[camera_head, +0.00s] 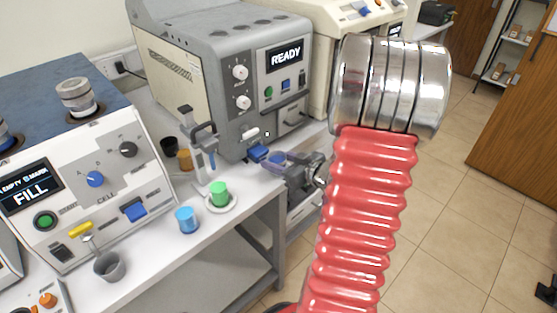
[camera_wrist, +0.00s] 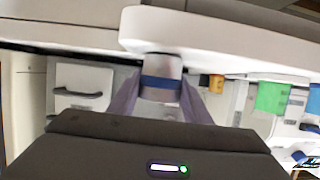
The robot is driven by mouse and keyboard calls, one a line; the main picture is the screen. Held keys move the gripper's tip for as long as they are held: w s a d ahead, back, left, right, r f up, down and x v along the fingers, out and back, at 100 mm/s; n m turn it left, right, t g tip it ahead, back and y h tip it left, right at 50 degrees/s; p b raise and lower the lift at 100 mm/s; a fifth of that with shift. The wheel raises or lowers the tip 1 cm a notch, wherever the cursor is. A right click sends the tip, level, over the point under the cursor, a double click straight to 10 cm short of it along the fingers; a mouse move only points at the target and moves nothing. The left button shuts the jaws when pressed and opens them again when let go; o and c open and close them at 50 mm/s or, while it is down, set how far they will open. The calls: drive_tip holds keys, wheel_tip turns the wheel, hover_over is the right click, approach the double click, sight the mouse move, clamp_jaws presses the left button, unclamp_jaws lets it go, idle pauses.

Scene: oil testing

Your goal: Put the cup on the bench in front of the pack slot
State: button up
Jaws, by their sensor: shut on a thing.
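My gripper (camera_head: 275,160) is at the bench's right end, low in front of the grey READY machine (camera_head: 240,70). In the wrist view, its two purple fingers (camera_wrist: 157,100) are shut on a pale cup (camera_wrist: 161,68) with a dark blue band (camera_wrist: 161,83). That view looks upside down. The cup's far end is close to a broad white surface (camera_wrist: 225,35); I cannot tell whether they touch. In the head view the held cup is not clearly visible. The white bench (camera_head: 160,240) bears the machines. I cannot tell which opening is the pack slot.
A green cup (camera_head: 219,192) on a white saucer, a blue cup (camera_head: 187,219) and an orange cup (camera_head: 185,159) stand to the left. A grey dispenser stand (camera_head: 196,145) rises beside my gripper.

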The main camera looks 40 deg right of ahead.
drive_tip(key=o, duration=1.2)
drive_tip(key=shift+f, duration=0.1)
drive_tip(key=shift+c, duration=0.2)
drive_tip(key=shift+s+r, duration=0.2)
drive_tip(key=v, duration=1.1)
drive_tip(key=shift+s, duration=0.3)
drive_tip(key=shift+w+r, duration=0.1)
